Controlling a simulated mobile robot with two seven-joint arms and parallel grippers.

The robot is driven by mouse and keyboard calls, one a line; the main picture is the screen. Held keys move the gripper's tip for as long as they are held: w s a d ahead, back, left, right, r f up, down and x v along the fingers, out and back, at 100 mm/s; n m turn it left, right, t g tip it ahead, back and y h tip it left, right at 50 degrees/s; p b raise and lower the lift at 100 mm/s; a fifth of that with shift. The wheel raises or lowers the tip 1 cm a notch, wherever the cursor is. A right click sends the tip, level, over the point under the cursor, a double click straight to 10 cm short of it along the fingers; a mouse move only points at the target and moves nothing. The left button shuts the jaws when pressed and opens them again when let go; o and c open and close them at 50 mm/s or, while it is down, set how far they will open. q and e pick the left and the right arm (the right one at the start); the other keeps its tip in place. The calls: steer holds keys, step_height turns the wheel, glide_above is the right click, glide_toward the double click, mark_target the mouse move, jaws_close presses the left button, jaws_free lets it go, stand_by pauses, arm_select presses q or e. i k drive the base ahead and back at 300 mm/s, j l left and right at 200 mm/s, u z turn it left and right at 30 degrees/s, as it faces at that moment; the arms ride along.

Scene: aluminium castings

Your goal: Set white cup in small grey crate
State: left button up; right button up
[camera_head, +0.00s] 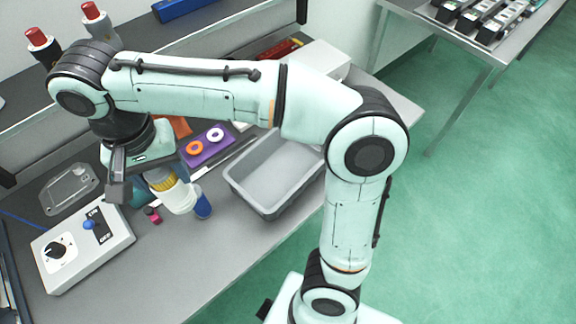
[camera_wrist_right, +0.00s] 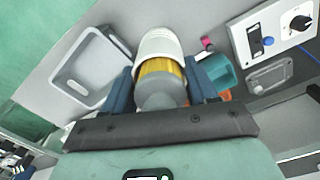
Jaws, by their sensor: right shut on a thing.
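The white cup (camera_head: 182,199) has a yellow band and hangs tilted in my right gripper (camera_head: 178,192), above the grey bench. In the right wrist view, the white cup (camera_wrist_right: 158,43) sits between the two blue fingers of my right gripper (camera_wrist_right: 158,82), which is shut on it. The small grey crate (camera_head: 250,198) stands on the bench to the right of the cup and looks empty. The crate also shows in the right wrist view (camera_wrist_right: 66,88), left of the cup and apart from it. My left gripper is out of view.
A switch box (camera_head: 82,246) stands at the bench's left. A purple tray (camera_head: 206,150) with orange and white rings lies behind the cup. A teal container (camera_wrist_right: 215,72) and a small pink-and-black item (camera_head: 152,215) are close by. My right arm crosses above the crate.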

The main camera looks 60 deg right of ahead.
mark_target(282, 175)
steer(key=k+l+u, duration=0.1)
steer(key=l, duration=0.25)
steer(key=k+l, duration=0.1)
steer(key=l, duration=0.25)
steer(key=k+l+u, duration=0.15)
steer(key=l, duration=0.15)
steer(key=k+l+u, duration=0.1)
steer(key=l, duration=0.25)
